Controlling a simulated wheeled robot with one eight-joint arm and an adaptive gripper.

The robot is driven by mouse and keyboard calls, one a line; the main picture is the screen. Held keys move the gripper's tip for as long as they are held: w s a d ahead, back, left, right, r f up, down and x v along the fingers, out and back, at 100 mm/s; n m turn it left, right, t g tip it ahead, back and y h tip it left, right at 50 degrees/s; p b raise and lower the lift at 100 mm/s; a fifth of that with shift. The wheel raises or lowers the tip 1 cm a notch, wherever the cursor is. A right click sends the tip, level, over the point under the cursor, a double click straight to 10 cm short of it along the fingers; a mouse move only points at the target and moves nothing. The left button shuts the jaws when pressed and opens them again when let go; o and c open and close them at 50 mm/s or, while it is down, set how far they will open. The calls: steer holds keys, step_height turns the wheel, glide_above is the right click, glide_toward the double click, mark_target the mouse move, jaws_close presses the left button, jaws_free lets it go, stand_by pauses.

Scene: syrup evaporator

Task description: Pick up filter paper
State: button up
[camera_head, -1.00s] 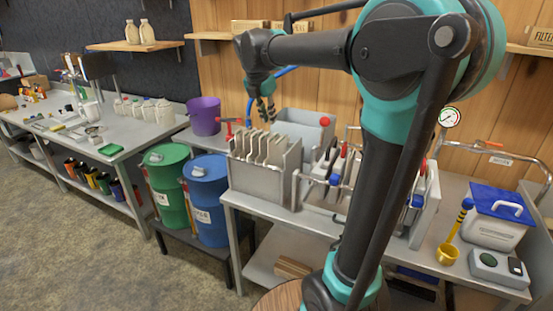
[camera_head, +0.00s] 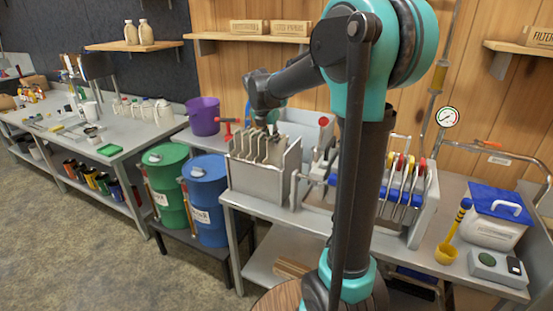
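Several upright beige sheets (camera_head: 262,147), which look like filter paper, stand in slots of an open metal box (camera_head: 252,180) on the steel table. My gripper (camera_head: 267,124) points down at the back of this box, just above or behind the sheets' top edges. Its fingers are small, dark and partly hidden, so I cannot tell whether they are open or touching a sheet. Cardboard boxes (camera_head: 291,28) with blurred labels lie on the wall shelf, and another box at far right (camera_head: 540,37) reads "FILTER".
A metal tank (camera_head: 305,124) stands behind the sheet box. A filter press with round handles (camera_head: 405,180) stands to its right, partly behind my arm. Green (camera_head: 166,170) and blue (camera_head: 207,200) drums stand left. A purple bucket (camera_head: 203,116) is behind them.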

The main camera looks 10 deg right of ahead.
mark_target(274, 147)
steer(key=x, duration=0.5)
steer(key=shift+a, duration=0.15)
steer(key=shift+c, duration=0.4)
jaws_close()
steer(key=shift+r, duration=0.1)
step_height(274, 147, up, 20)
stand_by(0.3)
stand_by(1.0)
